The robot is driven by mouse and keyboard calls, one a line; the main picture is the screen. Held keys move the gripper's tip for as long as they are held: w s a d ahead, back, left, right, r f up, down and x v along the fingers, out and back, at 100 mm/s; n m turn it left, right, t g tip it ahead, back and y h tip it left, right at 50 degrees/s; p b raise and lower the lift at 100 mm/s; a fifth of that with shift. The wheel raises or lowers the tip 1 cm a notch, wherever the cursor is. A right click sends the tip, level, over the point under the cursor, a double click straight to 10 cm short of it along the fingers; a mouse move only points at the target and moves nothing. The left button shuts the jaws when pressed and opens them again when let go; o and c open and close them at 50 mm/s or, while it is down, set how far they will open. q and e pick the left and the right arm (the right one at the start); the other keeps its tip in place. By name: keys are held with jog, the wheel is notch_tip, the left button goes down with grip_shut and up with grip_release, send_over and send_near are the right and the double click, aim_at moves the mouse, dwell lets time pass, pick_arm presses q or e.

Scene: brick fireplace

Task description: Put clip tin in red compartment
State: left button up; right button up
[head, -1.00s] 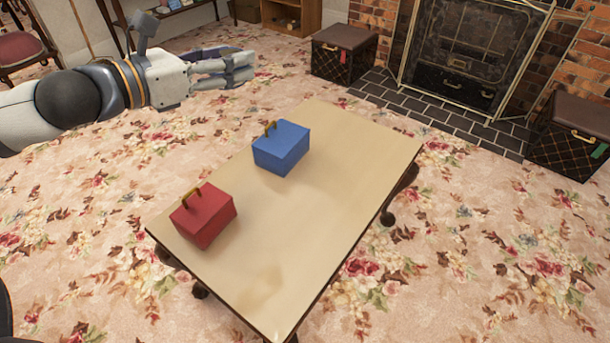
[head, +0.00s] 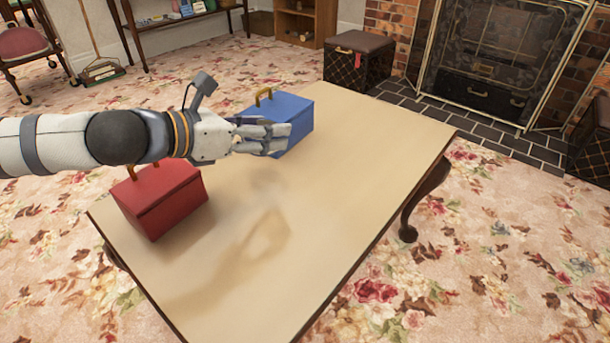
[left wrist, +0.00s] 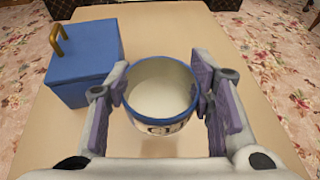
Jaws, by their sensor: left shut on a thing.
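The red compartment is a red box (head: 165,204) on the left part of the table, with a brass handle on top, partly behind my left arm. It looks closed. My left gripper (head: 272,138) is above the table, just in front of the blue box and to the right of the red one. In the left wrist view, its fingers are shut on the clip tin (left wrist: 161,97), a round, upright tin with a blue rim, pale inside, and printed side. The tin is hard to make out in the head view. My right gripper is not in view.
A blue box (head: 299,122) with a brass handle stands at the back of the cream tabletop (head: 340,180); it also shows in the left wrist view (left wrist: 85,75). The front and right of the tabletop are clear. A dark ottoman (head: 358,62) stands beyond.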

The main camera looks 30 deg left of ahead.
aim_at(301, 175)
pick_arm(q)
jog(key=w+d+f+b, duration=0.1)
jog(key=w+f, duration=0.1)
jog(key=w+d+f+b, duration=0.1)
jog(key=w+f+b, duration=0.1)
jog(key=w+d+f+b, duration=0.1)
jog(key=w+f+b, duration=0.1)
jog(key=shift+d+f, duration=0.15)
jog(key=shift+f, duration=0.25)
jog(key=f+b, duration=0.3)
jog(key=shift+w+f, duration=0.25)
jog(key=shift+r, duration=0.2)
jog(key=shift+f, duration=0.2)
jog(key=o, duration=0.9)
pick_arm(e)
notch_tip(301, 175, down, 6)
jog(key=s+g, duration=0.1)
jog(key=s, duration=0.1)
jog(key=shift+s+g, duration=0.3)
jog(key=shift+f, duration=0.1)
